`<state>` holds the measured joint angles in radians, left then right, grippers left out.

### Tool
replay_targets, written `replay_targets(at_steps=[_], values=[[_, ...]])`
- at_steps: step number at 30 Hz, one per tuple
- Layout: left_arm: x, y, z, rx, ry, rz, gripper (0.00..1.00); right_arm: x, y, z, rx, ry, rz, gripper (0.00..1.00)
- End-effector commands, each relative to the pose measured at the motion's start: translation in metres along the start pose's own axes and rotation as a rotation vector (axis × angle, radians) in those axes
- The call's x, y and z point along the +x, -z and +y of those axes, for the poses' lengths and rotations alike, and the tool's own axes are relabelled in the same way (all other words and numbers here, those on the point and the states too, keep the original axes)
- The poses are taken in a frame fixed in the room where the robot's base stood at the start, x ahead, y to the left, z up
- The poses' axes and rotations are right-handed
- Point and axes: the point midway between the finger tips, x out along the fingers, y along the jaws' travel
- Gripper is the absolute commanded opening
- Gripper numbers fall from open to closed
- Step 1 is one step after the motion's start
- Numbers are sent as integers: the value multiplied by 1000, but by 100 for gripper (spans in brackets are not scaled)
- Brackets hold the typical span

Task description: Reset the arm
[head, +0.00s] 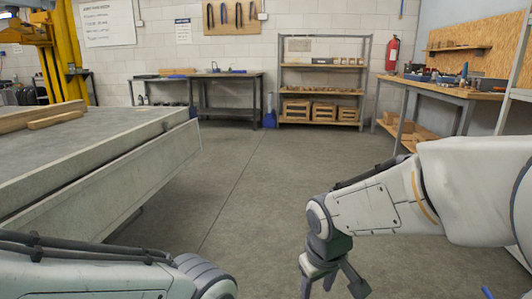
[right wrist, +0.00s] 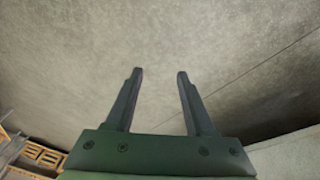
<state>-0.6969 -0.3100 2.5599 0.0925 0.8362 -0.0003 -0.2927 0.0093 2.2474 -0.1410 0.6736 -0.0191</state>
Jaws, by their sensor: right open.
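My right arm (head: 380,200) reaches in from the right in the head view. Its gripper (head: 332,284) hangs low over the bare floor, pointing down. My left arm (head: 90,275) lies along the bottom left of the head view. Its gripper is out of the picture.
A shelf (head: 322,95) with wooden crates stands at the back. A workbench (head: 440,90) is at right. The middle floor (head: 250,190) is clear.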

Motion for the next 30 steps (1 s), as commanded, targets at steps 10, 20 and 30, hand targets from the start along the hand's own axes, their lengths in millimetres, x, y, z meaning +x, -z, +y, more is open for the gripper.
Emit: replay_targets(at_steps=[10, 20, 30], values=[[-33, 2, 2, 0, 0, 0, 0, -65, -111, -112, -183, 183, -114, 54], [-93, 5, 7, 0, 0, 0, 0, -127, -126, -117, -213, 214, -147, 54], [-199, 11, 14, 0, 0, 0, 0, -231, -103, -105, -213, 214, -145, 54]])
